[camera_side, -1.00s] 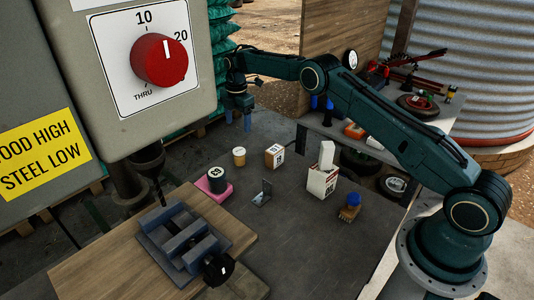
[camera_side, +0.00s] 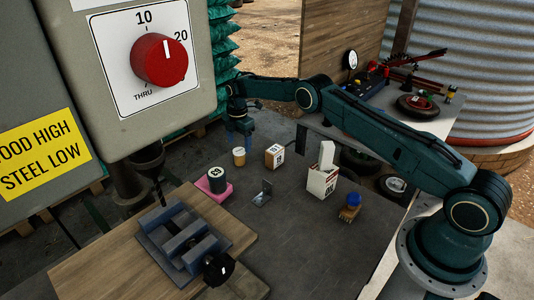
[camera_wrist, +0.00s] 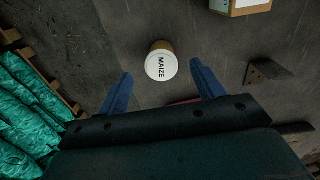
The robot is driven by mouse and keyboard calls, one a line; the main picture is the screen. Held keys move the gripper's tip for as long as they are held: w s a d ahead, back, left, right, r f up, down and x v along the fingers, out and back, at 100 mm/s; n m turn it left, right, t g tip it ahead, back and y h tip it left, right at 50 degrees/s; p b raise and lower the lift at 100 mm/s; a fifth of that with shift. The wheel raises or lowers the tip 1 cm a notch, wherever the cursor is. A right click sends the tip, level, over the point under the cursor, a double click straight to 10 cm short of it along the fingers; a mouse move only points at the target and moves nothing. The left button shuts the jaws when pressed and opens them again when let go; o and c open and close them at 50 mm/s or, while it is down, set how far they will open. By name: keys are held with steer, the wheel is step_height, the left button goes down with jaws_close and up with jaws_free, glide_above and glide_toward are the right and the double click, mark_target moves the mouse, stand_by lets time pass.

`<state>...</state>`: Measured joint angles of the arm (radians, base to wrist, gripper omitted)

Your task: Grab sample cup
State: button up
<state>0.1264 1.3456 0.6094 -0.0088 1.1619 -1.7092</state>
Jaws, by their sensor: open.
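A small tan cup with a white lid reading MAIZE (camera_wrist: 161,65) stands upright on the dark table. It also shows in the side view (camera_side: 239,158). My gripper (camera_side: 240,139) is above and just behind the cup in the side view, fingers pointing down. In the wrist view my gripper (camera_wrist: 161,72) is open, with one blue finger to each side of the cup's lid and clear gaps between. The jaws are empty.
A labelled wooden block (camera_side: 274,156), a small metal bracket (camera_side: 262,192), a white box (camera_side: 321,181) and a blue-topped brush (camera_side: 351,205) stand on the table. A vise (camera_side: 182,237) sits on the wooden board at front. Green sacks (camera_wrist: 20,130) are at left in the wrist view.

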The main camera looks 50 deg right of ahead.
mark_target(239, 150)
steer(key=shift+f, duration=2.5)
steer(key=c, duration=1.1)
